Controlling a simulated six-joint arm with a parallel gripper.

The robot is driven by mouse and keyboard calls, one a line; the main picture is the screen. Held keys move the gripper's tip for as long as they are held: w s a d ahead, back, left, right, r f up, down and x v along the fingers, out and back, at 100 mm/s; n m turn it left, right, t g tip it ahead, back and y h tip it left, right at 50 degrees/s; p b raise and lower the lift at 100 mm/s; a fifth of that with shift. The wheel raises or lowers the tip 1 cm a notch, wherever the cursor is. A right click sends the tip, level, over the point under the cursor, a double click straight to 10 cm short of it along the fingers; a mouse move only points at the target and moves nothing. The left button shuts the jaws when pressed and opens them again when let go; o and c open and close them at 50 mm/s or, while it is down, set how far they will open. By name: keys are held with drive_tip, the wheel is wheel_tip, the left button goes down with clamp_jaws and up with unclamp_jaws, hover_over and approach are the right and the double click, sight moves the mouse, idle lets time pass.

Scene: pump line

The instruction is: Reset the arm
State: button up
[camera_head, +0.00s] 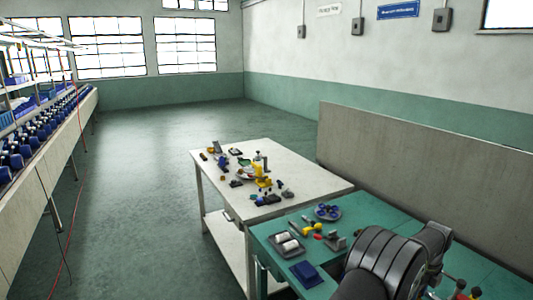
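Part of my arm (385,262), dark grey and ribbed, fills the lower right of the head view. It is bent over the green table and hides part of its top. My gripper does not show in this view, so I cannot see whether it holds anything.
The green table (349,220) bears a grey tray (275,248) with white pieces, a dish (327,219) of blue parts, yellow pieces and a blue block (306,274). A cluttered white table (312,178) adjoins it. A grey partition (420,160) stands behind.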

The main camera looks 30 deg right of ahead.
drive_tip(key=m, duration=0.6)
drive_tip(key=shift+r, duration=0.15)
drive_tip(key=shift+m, duration=0.4)
wheel_tip(320, 180, up, 7)
drive_tip(key=shift+r, duration=0.15)
drive_tip(key=shift+f+n, duration=0.2)
drive_tip(key=shift+n, duration=0.2)
drive_tip(key=n, duration=0.4)
drive_tip(key=shift+f, duration=0.15)
drive_tip(key=n, duration=0.4)
drive_tip(key=shift+f+n, duration=0.2)
drive_tip(key=shift+n, duration=0.1)
drive_tip(key=n, duration=0.5)
drive_tip(key=shift+f, duration=0.25)
drive_tip(key=n, duration=0.4)
drive_tip(key=shift+f+n, duration=0.2)
drive_tip(key=shift+n, duration=0.1)
